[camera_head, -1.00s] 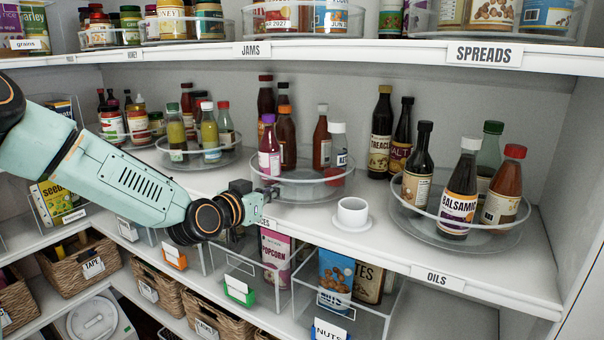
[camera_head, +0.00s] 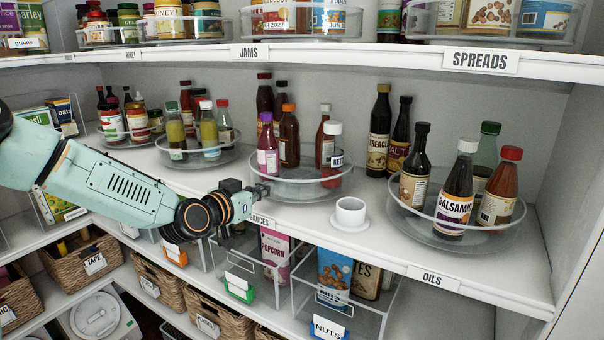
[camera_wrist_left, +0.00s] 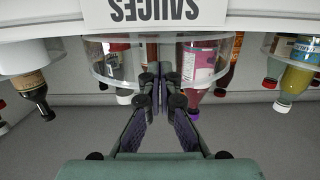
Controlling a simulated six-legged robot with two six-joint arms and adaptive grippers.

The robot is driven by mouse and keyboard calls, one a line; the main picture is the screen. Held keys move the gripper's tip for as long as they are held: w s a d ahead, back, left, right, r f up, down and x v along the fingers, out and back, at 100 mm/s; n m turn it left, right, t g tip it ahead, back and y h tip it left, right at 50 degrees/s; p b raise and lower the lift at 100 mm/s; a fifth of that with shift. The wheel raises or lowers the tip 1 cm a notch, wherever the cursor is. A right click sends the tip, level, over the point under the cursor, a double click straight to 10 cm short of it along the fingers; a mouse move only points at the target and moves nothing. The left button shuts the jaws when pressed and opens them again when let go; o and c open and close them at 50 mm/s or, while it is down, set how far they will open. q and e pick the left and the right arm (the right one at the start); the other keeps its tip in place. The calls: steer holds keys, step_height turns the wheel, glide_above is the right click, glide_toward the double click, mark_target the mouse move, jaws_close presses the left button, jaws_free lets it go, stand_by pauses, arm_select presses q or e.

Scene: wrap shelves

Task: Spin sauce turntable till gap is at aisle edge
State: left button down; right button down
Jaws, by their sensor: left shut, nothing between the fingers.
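The sauce turntable (camera_head: 298,194), a clear round tray with a raised rim, stands on the middle shelf. On it are a purple-capped bottle (camera_head: 267,150) at left, an orange-capped bottle (camera_head: 289,142) behind it, and a white-capped bottle (camera_head: 331,158) at right with a dark red bottle partly behind it. Its front middle is bare between the purple and white caps. My left gripper (camera_head: 264,190) is shut and empty at the rim's front left; contact is unclear. In the upside-down left wrist view, my fingers (camera_wrist_left: 160,88) overlap the rim (camera_wrist_left: 103,68), beside the purple-capped bottle (camera_wrist_left: 200,65).
A white cup on a saucer (camera_head: 349,224) stands just right of the turntable, near the shelf edge. The oils turntable (camera_head: 450,238) is farther right, another turntable (camera_head: 198,160) to the left. Treacle (camera_head: 380,135) and malt bottles stand behind. The SAUCES label (camera_head: 262,221) hangs below my gripper.

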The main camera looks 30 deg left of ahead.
mark_target(259, 181)
arm_select(q)
steer(key=shift+w+a, duration=0.25)
steer(key=shift+a, duration=0.95)
steer(key=shift+w+a, duration=0.15)
steer(key=shift+a, duration=0.5)
steer(key=shift+s+a+r+p, duration=0.1)
steer(key=shift+s+p, duration=0.15)
steer(key=shift+p, duration=0.7)
steer(key=shift+s+p, duration=0.35)
steer(key=shift+p, duration=0.2)
steer(key=shift+s+a, duration=0.4)
steer(key=shift+s, duration=0.2)
steer(key=shift+s+f+p, duration=0.2)
steer(key=shift+s+p, duration=0.15)
steer(key=shift+s, duration=0.05)
